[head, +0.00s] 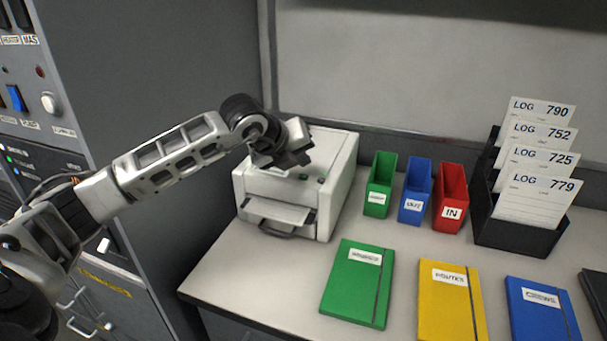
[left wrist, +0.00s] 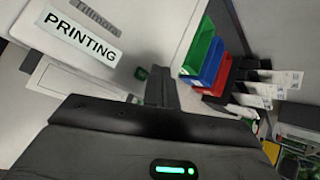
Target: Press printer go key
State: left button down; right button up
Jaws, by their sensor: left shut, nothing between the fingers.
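The white printer (head: 340,185) stands at the back left of the worktop, with a sheet in its front slot. A small green key (head: 321,180) shows on the right of its top front edge. In the left wrist view the printer carries a "PRINTING" label (left wrist: 80,38), and a green key (left wrist: 141,73) lies just left of my fingers. My left gripper (head: 300,158) is shut and empty, over the printer's top and behind the key in the head view. I cannot tell whether it touches the printer. My right gripper is not in view.
Green (head: 380,185), blue (head: 414,190) and red (head: 450,198) holders stand right of the printer, beside a black log rack (head: 515,236). Green (head: 357,285), yellow (head: 450,305) and blue (head: 540,310) folders lie in front. A grey equipment cabinet (head: 190,90) stands at left.

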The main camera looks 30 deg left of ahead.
aim_at(300, 181)
pick_arm(q)
notch_tip(300, 181, up, 4)
jog(key=shift+r+p, duration=0.1)
jog(key=shift+p, duration=0.85)
